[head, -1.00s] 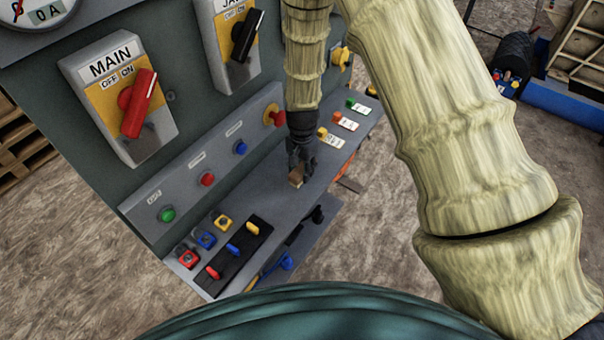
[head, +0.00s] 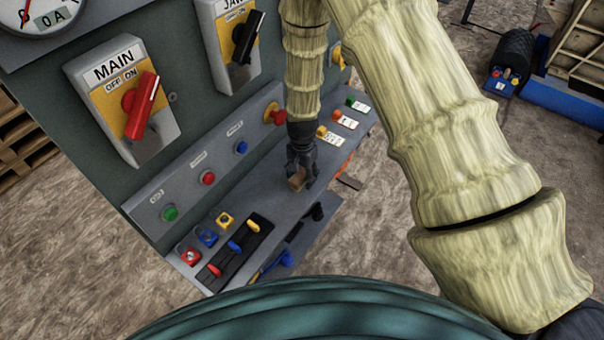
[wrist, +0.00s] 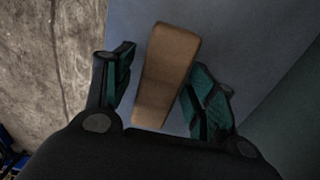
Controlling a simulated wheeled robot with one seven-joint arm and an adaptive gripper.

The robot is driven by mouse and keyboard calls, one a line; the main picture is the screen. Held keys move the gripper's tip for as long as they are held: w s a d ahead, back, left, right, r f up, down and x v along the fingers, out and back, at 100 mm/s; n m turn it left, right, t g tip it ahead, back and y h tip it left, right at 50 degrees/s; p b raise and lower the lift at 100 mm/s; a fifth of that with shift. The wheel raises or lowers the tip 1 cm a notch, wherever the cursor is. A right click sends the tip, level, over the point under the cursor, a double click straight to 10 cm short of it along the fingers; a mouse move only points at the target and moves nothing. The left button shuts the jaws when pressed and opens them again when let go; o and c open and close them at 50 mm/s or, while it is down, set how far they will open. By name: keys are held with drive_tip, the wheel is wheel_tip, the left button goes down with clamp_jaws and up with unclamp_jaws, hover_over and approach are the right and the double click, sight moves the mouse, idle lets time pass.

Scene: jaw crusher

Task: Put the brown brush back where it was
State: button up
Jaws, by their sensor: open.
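The brown brush (head: 297,182) lies on the grey shelf of the control panel, right at my fingertips in the head view. In the wrist view the brush (wrist: 168,72) is a plain brown block, set slightly aslant between the two fingers. My gripper (head: 303,180) points down at the shelf with its fingers apart. In the wrist view the gripper (wrist: 160,92) has one finger on each side of the brush, with a gap on the left; the right finger is close to it, and I cannot tell whether it touches.
The shelf (head: 268,205) holds several buttons and a black slider block (head: 232,254) toward the front left. Small coloured knobs with white labels (head: 345,122) stand at the right end. The upright panel with the red main switch (head: 140,105) rises behind. A lower ledge (head: 310,235) hangs in front.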

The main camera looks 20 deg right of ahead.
sight(302, 172)
wheel_tip(302, 172, up, 12)
drive_tip(key=b, duration=0.3)
idle(0.8)
idle(2.3)
